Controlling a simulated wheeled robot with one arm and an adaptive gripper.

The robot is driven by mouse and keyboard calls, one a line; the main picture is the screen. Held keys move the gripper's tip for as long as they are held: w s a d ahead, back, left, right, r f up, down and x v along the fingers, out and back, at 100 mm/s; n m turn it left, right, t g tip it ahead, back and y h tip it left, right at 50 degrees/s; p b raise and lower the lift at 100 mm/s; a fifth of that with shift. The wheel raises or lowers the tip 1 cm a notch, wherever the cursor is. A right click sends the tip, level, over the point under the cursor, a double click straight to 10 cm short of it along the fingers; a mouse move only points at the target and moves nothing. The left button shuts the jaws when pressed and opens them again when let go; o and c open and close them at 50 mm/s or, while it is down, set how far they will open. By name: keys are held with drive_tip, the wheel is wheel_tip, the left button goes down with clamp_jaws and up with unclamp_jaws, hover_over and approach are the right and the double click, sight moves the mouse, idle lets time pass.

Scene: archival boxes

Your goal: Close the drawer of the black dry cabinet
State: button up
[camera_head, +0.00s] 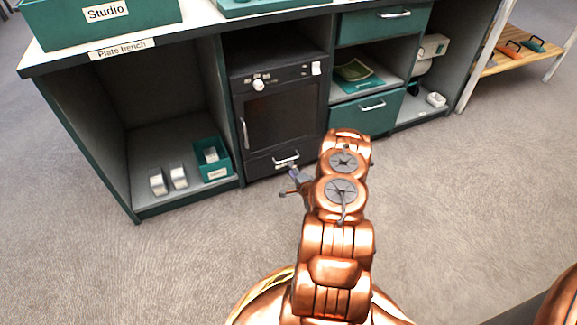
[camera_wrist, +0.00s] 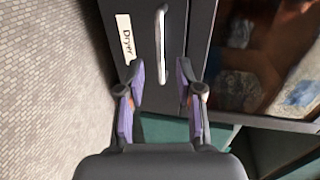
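The black dry cabinet (camera_head: 281,112) stands in the middle bay of the bench, with a dark glass door and a knob panel above. Its drawer (camera_head: 262,166) is at the bottom, with a silver handle (camera_head: 286,160). I cannot tell how far the drawer stands out. In the wrist view the drawer front (camera_wrist: 179,35) appears turned on its side, with a "Dryer" label and the handle (camera_wrist: 161,45). My gripper (camera_wrist: 160,78) is open and empty. Its purple-padded fingers lie either side of the handle's near end, apart from it. My gripper (camera_head: 294,182) shows small before the drawer, partly hidden by my arm.
A green open box (camera_head: 213,160) and two white items stand in the left bay. A shut-looking green drawer (camera_head: 366,110) is right of the cabinet. A wooden rack (camera_head: 520,57) stands farther right. Carpet (camera_head: 190,245) before the bench is clear apart from my body.

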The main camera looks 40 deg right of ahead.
drive_tip(key=shift+v, duration=1.9)
